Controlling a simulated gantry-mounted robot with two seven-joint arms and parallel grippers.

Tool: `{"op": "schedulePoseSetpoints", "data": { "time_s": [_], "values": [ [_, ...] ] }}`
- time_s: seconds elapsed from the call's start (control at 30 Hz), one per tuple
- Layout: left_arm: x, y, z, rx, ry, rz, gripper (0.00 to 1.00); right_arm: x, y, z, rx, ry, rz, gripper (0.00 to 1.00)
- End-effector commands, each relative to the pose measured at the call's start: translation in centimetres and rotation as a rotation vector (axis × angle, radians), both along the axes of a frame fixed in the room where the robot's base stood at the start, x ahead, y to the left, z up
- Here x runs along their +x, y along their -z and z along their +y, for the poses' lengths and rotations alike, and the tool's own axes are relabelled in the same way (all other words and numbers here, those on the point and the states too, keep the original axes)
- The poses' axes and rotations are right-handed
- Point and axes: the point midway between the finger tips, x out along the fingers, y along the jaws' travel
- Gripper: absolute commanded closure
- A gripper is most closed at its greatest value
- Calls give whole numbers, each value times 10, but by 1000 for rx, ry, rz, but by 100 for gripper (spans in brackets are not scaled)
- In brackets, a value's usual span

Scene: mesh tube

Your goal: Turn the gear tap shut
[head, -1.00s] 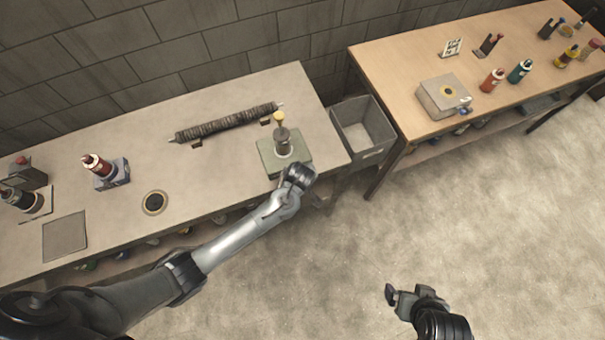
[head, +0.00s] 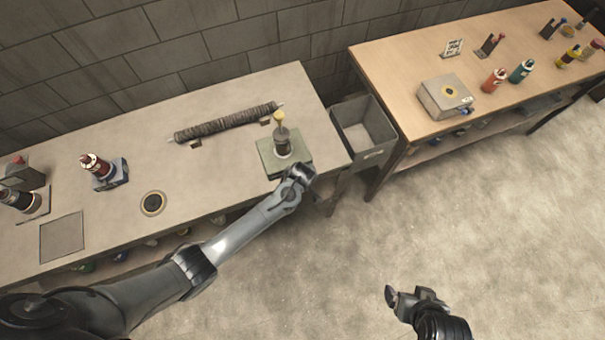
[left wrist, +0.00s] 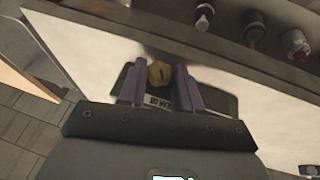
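The device with a dark cylinder and yellow top (head: 281,141) stands upright on a green-grey base plate (head: 268,165) near the right end of the left bench. My left gripper (head: 299,173) is at the front edge of this plate; its fingers are hidden in the head view. In the left wrist view, a yellow knob (left wrist: 159,73) with a dark mark sits between the two purple fingers of my left gripper (left wrist: 159,84). Whether both fingers press on it is unclear. A label reading partly "GEAR OI" (left wrist: 165,102) lies beside it. My right gripper (head: 405,297) is open and empty over the floor.
A mesh-wrapped tube (head: 226,123) lies on supports behind the device. A grey bin (head: 365,130) stands between the left bench (head: 215,185) and the wooden table (head: 420,60). A red-topped bottle (head: 95,165) stands further left. Floor at right is clear.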

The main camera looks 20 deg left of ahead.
Motion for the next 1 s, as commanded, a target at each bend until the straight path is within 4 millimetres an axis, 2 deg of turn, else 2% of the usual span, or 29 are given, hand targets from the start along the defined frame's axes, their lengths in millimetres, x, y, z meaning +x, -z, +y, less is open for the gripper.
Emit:
{"op": "schedulePoseSetpoints", "data": {
  "time_s": [0.03, 0.2, 0.37, 0.6, 1.0],
  "values": [
    [0, 0, 0, 0, 0, 0, 75, 0, 0, 0, -1, -1, 0, 7],
    [0, 0, 0, 0, 0, 0, 100, 0, 0, -1, -4, -3, -1, 7],
    [1, -2, -1, 15, 0, 13, 100, 0, -3, -2, -8, -5, 0, 7],
    [4, -2, -5, 140, 1, 133, 100, 0, -14, -2, -8, -6, -1, 7],
    [7, 3, -7, 332, 1, 313, 100, 0, 1, -1, -2, -1, 0, 7]
  ]
}}
